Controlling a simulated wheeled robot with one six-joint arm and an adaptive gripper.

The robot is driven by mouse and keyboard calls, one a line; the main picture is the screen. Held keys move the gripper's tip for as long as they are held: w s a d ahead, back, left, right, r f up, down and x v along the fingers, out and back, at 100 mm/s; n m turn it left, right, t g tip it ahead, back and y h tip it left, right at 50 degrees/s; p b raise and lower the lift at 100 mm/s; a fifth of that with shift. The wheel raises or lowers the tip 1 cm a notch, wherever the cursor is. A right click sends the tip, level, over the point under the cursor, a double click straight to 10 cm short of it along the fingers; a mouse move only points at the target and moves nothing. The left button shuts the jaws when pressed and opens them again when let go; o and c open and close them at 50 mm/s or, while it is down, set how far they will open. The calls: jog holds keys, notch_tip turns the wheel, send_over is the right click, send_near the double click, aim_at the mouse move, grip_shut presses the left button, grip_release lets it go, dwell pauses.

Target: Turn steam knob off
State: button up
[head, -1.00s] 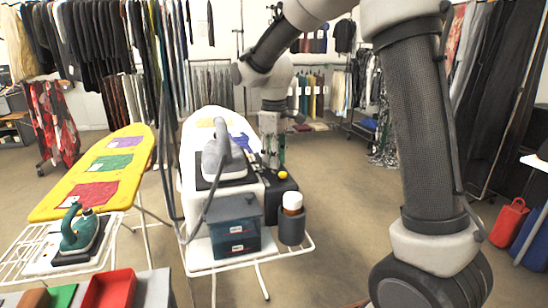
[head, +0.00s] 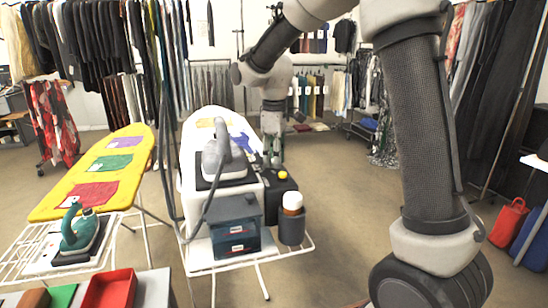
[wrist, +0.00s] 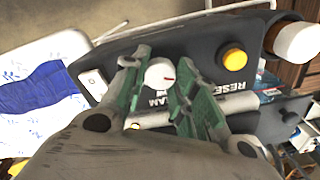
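The steam knob (wrist: 159,74) is a round white dial with a red mark toward its right side. It sits on the black control panel (wrist: 205,55), above a partly covered label ending in "AM". My gripper (wrist: 160,82) has its two green fingers apart, one on each side of the knob. I cannot see clear contact with it. In the head view my gripper (head: 273,155) points down at the black unit (head: 282,188) beside the grey iron (head: 222,160); the knob cannot be made out there.
A yellow button (wrist: 234,59) marked RESET is right of the knob, and a small white switch (wrist: 93,82) is left. A white-capped bottle (head: 292,203) stands in a holder in front of the unit. A hose and cable rise near the iron.

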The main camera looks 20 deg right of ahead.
jog(key=o, duration=0.4)
notch_tip(320, 180, up, 12)
jog(key=shift+r, duration=0.1)
dwell(0.4)
